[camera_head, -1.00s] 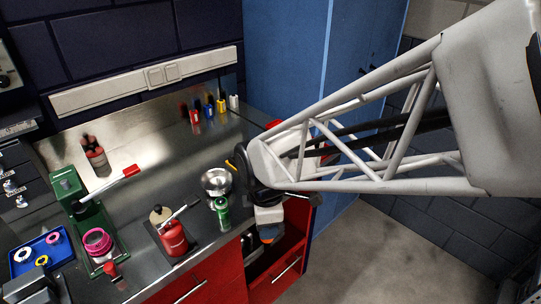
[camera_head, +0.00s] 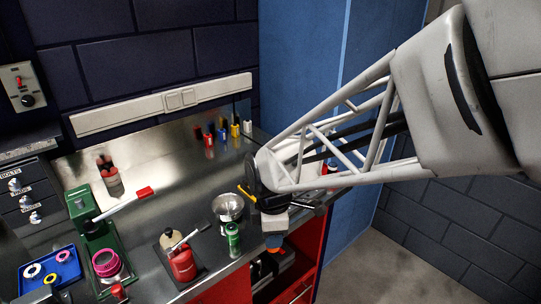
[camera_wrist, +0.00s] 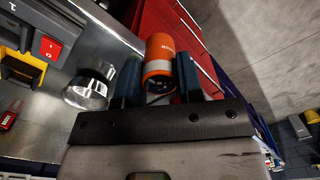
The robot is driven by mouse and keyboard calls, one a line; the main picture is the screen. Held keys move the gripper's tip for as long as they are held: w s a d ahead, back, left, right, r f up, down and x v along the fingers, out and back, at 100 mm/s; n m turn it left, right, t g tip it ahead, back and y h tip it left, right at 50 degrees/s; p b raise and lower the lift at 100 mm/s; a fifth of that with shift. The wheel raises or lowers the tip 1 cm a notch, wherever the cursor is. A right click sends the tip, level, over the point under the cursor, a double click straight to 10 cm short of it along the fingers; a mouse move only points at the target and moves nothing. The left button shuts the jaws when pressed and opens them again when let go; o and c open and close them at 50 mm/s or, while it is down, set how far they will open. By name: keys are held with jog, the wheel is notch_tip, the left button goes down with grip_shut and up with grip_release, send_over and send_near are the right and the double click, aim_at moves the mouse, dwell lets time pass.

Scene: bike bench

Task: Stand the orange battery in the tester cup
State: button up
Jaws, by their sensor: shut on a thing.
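My gripper (camera_wrist: 158,76) is shut on the orange battery (camera_wrist: 161,52), with one dark finger on each side of it. The battery is orange with a grey band and a dark end, and it juts out beyond the fingers. In the head view my gripper (camera_head: 274,226) hangs at the bench's front edge, with a bit of the orange battery (camera_head: 273,249) showing below it, over the open red drawer (camera_head: 306,268). I cannot pick out the tester cup for certain in either view.
A shiny metal bowl (camera_head: 228,207) and a green can (camera_head: 233,240) stand on the bench to the gripper's left. A red bottle (camera_head: 183,264) stands further left. A device with a red switch (camera_wrist: 50,48) shows in the wrist view. Behind stands a blue panel (camera_head: 300,75).

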jog(key=w+a, duration=0.2)
jog(key=w, duration=1.1)
jog(key=shift+w+a+r, duration=0.15)
jog(key=shift+a+r, duration=0.05)
jog(key=shift+a, duration=0.2)
jog(key=w+a, duration=0.2)
jog(key=w, duration=0.3)
jog(key=w+a+f, duration=0.1)
jog(key=w+a, duration=0.1)
jog(key=w, duration=0.3)
jog(key=w+a, duration=0.2)
jog(key=w, duration=0.2)
jog(key=shift+w+a+f, duration=0.1)
jog(key=shift+w+f, duration=0.15)
jog(key=shift+w, duration=0.15)
jog(key=shift+f, duration=1.75)
jog(key=shift+f, duration=0.1)
jog(key=o, duration=1.1)
jog(key=shift+c, duration=0.2)
